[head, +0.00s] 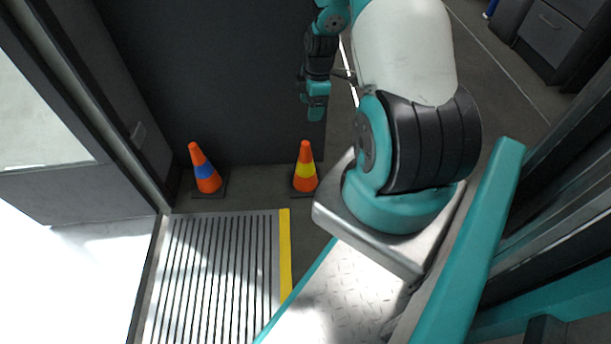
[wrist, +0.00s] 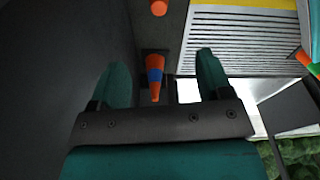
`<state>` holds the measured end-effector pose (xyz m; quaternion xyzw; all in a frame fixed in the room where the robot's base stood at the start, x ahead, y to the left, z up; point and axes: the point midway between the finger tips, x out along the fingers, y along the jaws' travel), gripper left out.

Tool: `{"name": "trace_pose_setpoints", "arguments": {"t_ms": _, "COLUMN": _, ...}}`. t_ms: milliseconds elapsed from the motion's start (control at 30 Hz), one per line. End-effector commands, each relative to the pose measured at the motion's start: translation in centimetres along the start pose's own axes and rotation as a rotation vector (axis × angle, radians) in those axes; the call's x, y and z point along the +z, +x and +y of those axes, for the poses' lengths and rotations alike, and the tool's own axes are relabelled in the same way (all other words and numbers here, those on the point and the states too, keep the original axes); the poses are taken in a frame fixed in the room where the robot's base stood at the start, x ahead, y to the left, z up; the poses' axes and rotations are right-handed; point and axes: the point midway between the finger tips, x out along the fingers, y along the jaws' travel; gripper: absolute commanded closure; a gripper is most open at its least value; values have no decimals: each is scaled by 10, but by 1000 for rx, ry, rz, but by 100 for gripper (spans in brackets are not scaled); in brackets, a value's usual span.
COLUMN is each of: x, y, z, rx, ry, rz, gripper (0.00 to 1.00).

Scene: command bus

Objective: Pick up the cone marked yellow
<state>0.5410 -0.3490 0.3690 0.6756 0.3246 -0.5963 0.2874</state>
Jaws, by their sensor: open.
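The cone marked yellow (head: 305,169) is orange with a yellow band and stands upright on the dark floor by the dark wall in the head view. A similar cone with a blue band (head: 205,170) stands to its left. My gripper (head: 316,108) is open and raised above the yellow-banded cone in the picture. In the wrist view the blue-banded cone (wrist: 154,77) shows between the open fingers (wrist: 164,76), apart from them. An orange tip (wrist: 159,7) shows at the top edge there; its band is out of view.
A ribbed metal ramp (head: 220,275) with a yellow edge strip (head: 285,255) lies in front of the cones. The dark wall (head: 215,80) rises behind them. An orange and green object (wrist: 306,60) shows at the wrist view's right edge.

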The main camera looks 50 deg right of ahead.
Motion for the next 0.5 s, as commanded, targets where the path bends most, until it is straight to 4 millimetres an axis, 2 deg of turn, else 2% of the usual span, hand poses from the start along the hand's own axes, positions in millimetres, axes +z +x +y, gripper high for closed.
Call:
{"name": "trace_pose_setpoints", "arguments": {"t_ms": 100, "x": 8, "y": 23, "z": -1, "rx": -3, "ry": -7, "rz": -4, "gripper": 28}}
{"name": "trace_pose_setpoints", "arguments": {"t_ms": 400, "x": 7, "y": 93, "z": -1, "rx": -4, "ry": -7, "rz": -3, "gripper": 28}}
{"name": "trace_pose_setpoints", "arguments": {"t_ms": 500, "x": 7, "y": 111, "z": -1, "rx": -3, "ry": -7, "rz": -3, "gripper": 28}}
